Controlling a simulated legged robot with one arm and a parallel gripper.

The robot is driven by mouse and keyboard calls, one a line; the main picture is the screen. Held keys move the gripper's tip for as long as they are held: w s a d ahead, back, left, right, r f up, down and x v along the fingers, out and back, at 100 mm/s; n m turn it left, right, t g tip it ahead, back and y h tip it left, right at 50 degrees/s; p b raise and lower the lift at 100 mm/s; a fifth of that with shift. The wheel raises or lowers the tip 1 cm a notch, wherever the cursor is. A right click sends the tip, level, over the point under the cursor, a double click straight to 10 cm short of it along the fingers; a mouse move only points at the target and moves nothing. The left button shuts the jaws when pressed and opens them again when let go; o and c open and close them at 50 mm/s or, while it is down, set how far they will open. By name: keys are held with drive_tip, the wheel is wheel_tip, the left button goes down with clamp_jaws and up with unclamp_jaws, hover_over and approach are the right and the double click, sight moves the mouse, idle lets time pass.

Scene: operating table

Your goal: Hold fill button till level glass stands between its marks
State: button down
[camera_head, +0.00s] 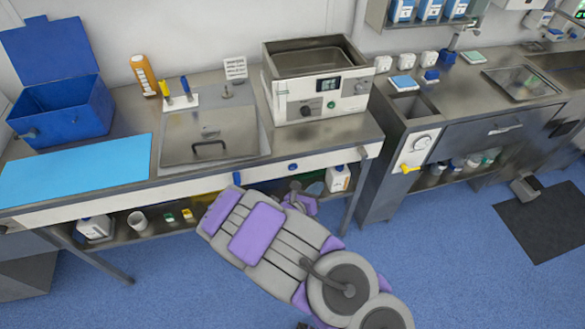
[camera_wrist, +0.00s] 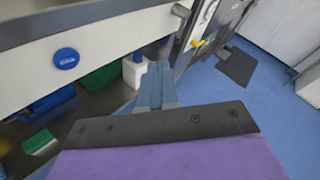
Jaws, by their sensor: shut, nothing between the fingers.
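A round blue button (camera_head: 292,167) sits on the pale front rail of the left bench. It shows larger in the wrist view (camera_wrist: 66,58), with small unreadable marking on its face. I cannot tell from its marking whether it is the fill button. My gripper (camera_wrist: 157,72) is shut and empty, its blue-grey fingers pointing forward to the right of the button and apart from it. In the head view my arm covers the floor before the bench, and the fingertips cannot be made out clearly. I cannot pick out a level glass or its marks in either view.
The left bench (camera_head: 100,196) carries a blue open bin (camera_head: 65,112), a lidded basin (camera_head: 208,132) and a white device with a display (camera_head: 318,95). A white bottle (camera_wrist: 136,72) stands under the rail near my fingers.

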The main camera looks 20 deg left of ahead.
sight(293, 167)
drive_tip(key=s+a+f+n+y, duration=0.2)
drive_tip(key=a+f, duration=0.2)
drive_tip(key=shift+s+a+f+n, duration=0.2)
drive_tip(key=shift+s+f+n, duration=0.05)
drive_tip(key=shift+f+n, duration=0.15)
drive_tip(key=w+a+b, duration=0.1)
drive_tip(key=w+a, duration=0.3)
drive_tip(key=w, duration=0.3)
drive_tip(key=shift+w+a, duration=0.15)
drive_tip(key=shift+a, duration=0.25)
drive_tip(key=shift+w+r, duration=0.1)
idle(1.8)
drive_tip(key=shift+w+a+r, duration=0.1)
drive_tip(key=shift+w+a, duration=0.15)
drive_tip(key=shift+w+a, duration=0.2)
drive_tip(key=shift+w, duration=0.1)
idle(3.7)
